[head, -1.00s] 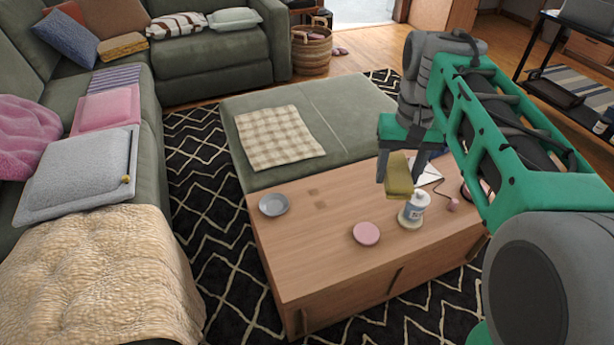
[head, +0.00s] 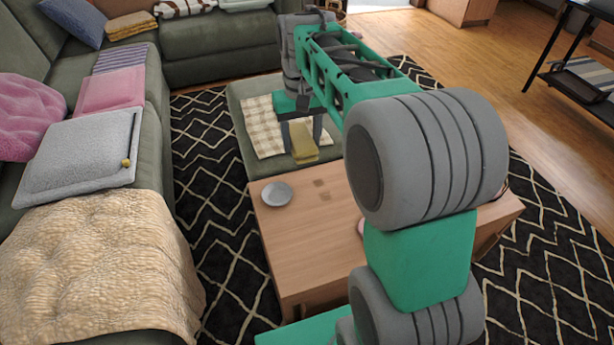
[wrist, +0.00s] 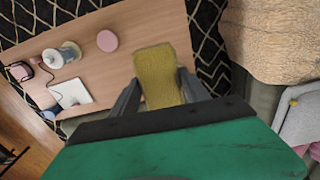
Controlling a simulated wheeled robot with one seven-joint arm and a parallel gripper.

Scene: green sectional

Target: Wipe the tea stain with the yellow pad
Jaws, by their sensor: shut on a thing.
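The yellow pad (head: 303,143) is held between the two fingers of my gripper (head: 302,148), above the far side of the wooden table in the head view. In the wrist view the pad (wrist: 156,68) juts out beyond the fingers, with the tabletop behind it. Two small brownish patches, which look like the tea stain (head: 322,189), lie on the tabletop (head: 290,235) just right of the grey dish (head: 277,194). The pad is apart from them, farther back. The stain is not seen in the wrist view, where the pad and gripper cover part of the table.
The grey dish sits close left of the stain. My arm hides much of the table's right in the head view. The left front of the tabletop is clear.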

